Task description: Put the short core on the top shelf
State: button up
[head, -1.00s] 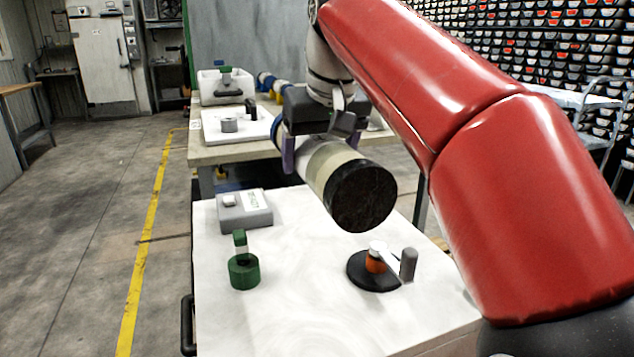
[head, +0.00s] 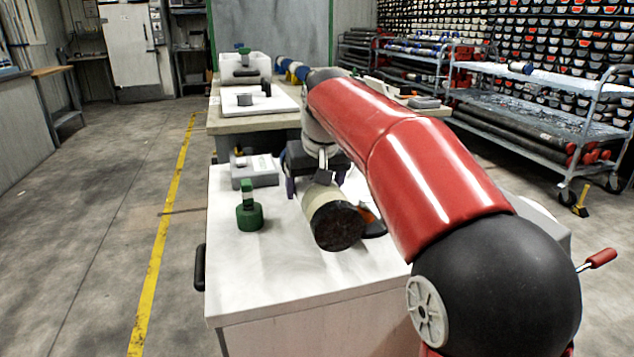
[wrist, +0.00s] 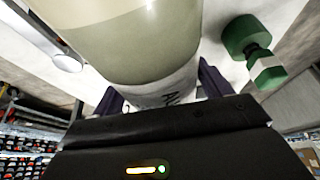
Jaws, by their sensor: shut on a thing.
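The short core (head: 324,200) is a thick pale cylinder with a dark, rough end face turned towards the head camera. My gripper (head: 303,186) is shut around it, and the core hangs tilted over the white-topped table. In the wrist view the core (wrist: 140,45) fills the upper middle between my purple fingers (wrist: 160,92), with a lettered label near the grip. A wheeled metal cart stands at the right of the head view. Its pale top shelf (head: 565,85) carries a small dark-and-light cylinder (head: 520,68) near its left end and is otherwise mostly bare.
The white table (head: 260,275) holds a green tool (head: 250,215), a grey box (head: 254,172) and a dark round item partly hidden behind the core. The cart's lower shelves hold long cores (head: 540,142). A second rack (head: 400,50) stands behind. Open floor lies left and between table and cart.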

notch_tip(320, 180, down, 4)
jog(key=b, duration=0.3)
jog(key=shift+r, duration=0.4)
jog(key=o, duration=1.6)
jog(key=shift+f, duration=0.4)
jog(key=o, duration=0.4)
jog(key=shift+o, duration=0.2)
jog(key=shift+r, duration=0.1)
